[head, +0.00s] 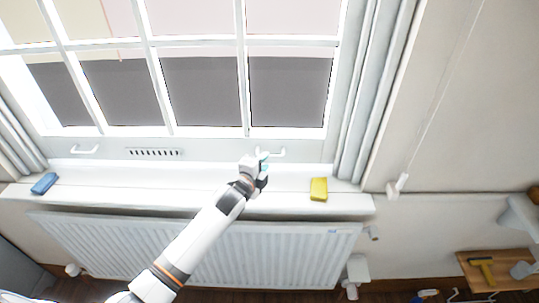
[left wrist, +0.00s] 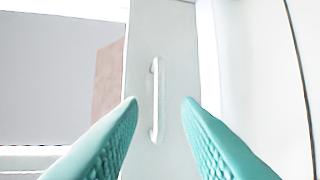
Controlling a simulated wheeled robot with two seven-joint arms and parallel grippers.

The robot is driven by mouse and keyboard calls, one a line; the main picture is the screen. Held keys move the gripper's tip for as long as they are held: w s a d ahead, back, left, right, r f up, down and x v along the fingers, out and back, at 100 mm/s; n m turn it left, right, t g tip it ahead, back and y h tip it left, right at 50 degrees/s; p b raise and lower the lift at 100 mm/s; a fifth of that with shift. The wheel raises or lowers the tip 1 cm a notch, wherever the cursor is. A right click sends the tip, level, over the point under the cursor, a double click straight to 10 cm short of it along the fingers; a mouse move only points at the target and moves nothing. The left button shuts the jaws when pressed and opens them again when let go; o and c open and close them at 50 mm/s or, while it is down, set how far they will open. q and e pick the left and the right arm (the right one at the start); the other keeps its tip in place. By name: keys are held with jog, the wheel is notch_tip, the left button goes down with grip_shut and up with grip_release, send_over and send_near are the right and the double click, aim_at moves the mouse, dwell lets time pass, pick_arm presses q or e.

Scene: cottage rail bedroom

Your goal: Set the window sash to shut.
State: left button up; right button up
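The white window sash (head: 210,149) has a multi-pane frame and a bottom rail with two white pull handles. The left handle (head: 84,149) is clear of me. The right handle (head: 270,152) is partly behind my left gripper (head: 263,161). In the left wrist view, my left gripper (left wrist: 158,103) is open, its teal fingers on either side of the handle (left wrist: 155,99) in the picture, with nothing held. I cannot tell whether the fingers touch it. The bottom rail lies just above the sill in the head view; any gap there is unclear. My right gripper is out of view.
The white sill (head: 150,188) holds a blue block (head: 44,183) at left and a yellow block (head: 319,189) at right. A radiator (head: 290,255) is below.

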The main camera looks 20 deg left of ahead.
aim_at(270, 156)
pick_arm(q)
jog(key=shift+x, duration=2.4)
jog(key=shift+c, duration=0.4)
grip_shut()
